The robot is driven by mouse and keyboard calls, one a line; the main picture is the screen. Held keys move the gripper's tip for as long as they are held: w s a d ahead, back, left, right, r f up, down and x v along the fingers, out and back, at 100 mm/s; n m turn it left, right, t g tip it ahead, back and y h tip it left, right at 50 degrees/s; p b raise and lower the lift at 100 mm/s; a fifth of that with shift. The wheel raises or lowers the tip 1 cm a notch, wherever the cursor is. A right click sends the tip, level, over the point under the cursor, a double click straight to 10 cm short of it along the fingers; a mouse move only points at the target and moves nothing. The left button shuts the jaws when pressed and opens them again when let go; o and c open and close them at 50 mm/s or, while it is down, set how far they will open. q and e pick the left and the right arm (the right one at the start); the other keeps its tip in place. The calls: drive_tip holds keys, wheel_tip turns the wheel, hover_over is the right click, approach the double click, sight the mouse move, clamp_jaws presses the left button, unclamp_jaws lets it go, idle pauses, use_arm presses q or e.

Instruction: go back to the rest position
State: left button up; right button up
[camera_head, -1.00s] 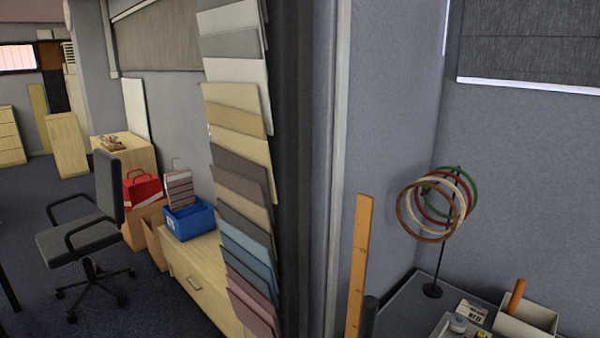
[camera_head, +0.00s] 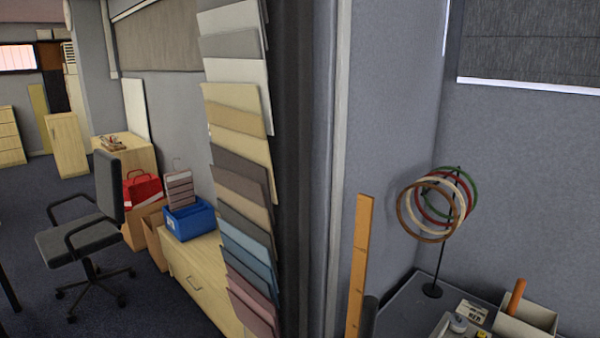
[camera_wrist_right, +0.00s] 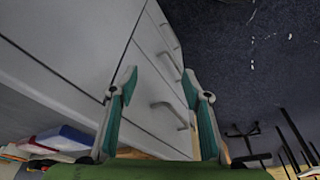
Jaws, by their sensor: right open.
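My right gripper (camera_wrist_right: 160,115) shows in the right wrist view. Its two teal-padded fingers are apart and nothing is between them. Behind the fingers are a pale drawer cabinet (camera_wrist_right: 100,35) with handles and the dark floor (camera_wrist_right: 240,50). Neither gripper is in the head view, and my left gripper is in no view.
In the head view a row of colour sample boards (camera_head: 240,130) hangs at the middle. An office chair (camera_head: 90,220) and a blue bin (camera_head: 190,219) are on the left. A stand with hoops (camera_head: 438,215) and a white box (camera_head: 527,322) are on the right. Floor shows at left.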

drive_tip(key=s+f+g, duration=0.1)
drive_tip(key=s+f, duration=0.2)
drive_tip(key=f, duration=0.8)
drive_tip(key=s+f, duration=0.4)
drive_tip(key=f, duration=0.7)
drive_tip(key=s+d+f+g, duration=0.1)
drive_tip(key=s+d+f, duration=0.2)
drive_tip(key=s+f, duration=0.7)
drive_tip(key=s, duration=0.3)
drive_tip(key=shift+s+d+f, duration=0.15)
drive_tip(key=shift+s+f, duration=0.1)
drive_tip(key=shift+f, duration=0.1)
